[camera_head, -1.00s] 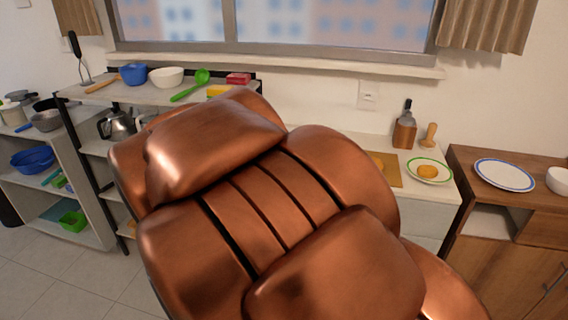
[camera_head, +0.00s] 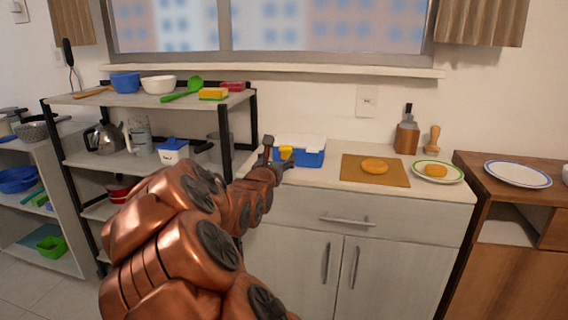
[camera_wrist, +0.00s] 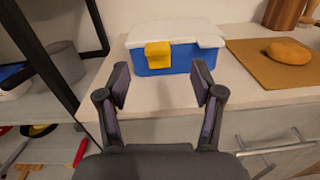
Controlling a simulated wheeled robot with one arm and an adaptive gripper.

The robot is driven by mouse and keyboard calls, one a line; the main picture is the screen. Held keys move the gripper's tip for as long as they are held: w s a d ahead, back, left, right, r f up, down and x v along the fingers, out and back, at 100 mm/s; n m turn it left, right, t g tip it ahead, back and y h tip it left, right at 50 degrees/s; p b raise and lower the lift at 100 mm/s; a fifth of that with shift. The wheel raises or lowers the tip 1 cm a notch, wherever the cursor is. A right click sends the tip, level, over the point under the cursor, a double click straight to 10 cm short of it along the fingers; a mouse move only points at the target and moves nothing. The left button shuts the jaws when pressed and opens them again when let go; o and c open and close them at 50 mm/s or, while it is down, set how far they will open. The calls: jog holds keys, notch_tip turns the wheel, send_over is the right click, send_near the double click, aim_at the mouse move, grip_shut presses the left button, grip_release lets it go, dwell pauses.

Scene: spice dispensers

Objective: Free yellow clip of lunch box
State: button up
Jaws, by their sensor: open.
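The lunch box (camera_head: 312,158) stands on the counter, blue with a white lid. Its yellow clip (camera_head: 286,153) is on the front side, near the left end. In the wrist view the lunch box (camera_wrist: 185,58) is straight ahead, and the yellow clip (camera_wrist: 158,55) overlaps lid and blue body. My gripper (camera_wrist: 162,85) is open and empty, in front of and below the clip, with a gap between fingertips and box. In the head view my gripper (camera_head: 274,158) is at the counter's left end and partly covers the box's left side.
A cutting board (camera_head: 393,178) with a round bun (camera_head: 374,166) lies right of the box. Left of the counter is a shelf rack (camera_head: 225,105) with dark posts. Drawer and door handles (camera_head: 347,220) stick out below the counter (camera_head: 330,178).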

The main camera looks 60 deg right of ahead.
aim_at(285, 150)
jog(key=shift+n, duration=0.4)
jog(key=shift+f+x, duration=0.25)
jog(key=shift+x, duration=1.15)
jog(key=shift+f+x, duration=0.25)
jog(key=shift+x, duration=1.1)
jog(key=shift+f+x, duration=0.3)
jog(key=shift+x, duration=1.1)
jog(key=shift+w, duration=0.2)
jog(key=shift+a, duration=0.1)
jog(key=shift+c, duration=0.4)
jog(key=c, duration=1.1)
